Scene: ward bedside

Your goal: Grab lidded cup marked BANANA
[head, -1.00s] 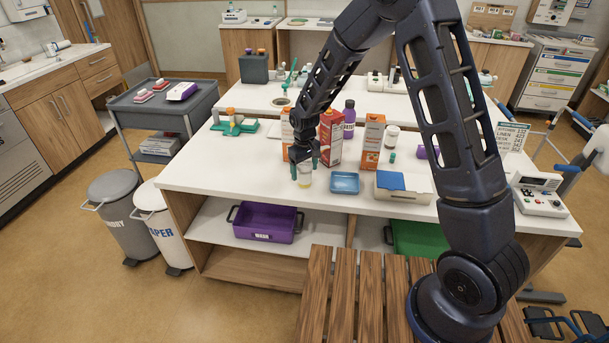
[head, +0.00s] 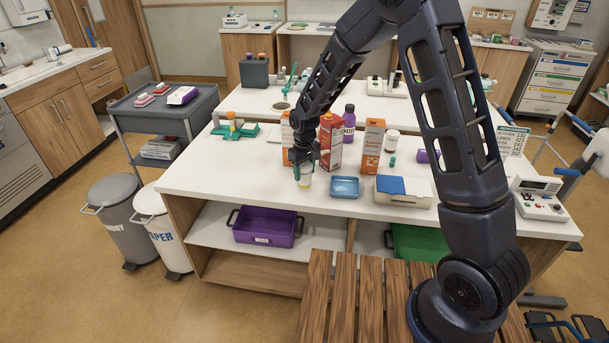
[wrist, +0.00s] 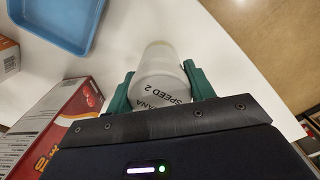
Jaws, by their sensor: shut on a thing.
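The lidded cup (wrist: 160,80) shows in the wrist view between the two green fingers of my gripper (wrist: 160,92). It is pale and translucent, and its printed text reads "...ANA" and "SPEED 2"; the start of the word is hidden. The fingers press on its two sides. In the head view the cup (head: 305,180) is small, below my gripper (head: 304,170) near the front edge of the white counter (head: 240,180). I cannot tell whether it touches the counter.
A blue tray (head: 345,187) lies just right of the cup. Orange and red cartons (head: 331,142) stand behind it, with another carton (head: 372,147) farther right. A white box with a blue top (head: 403,191) lies beyond the tray.

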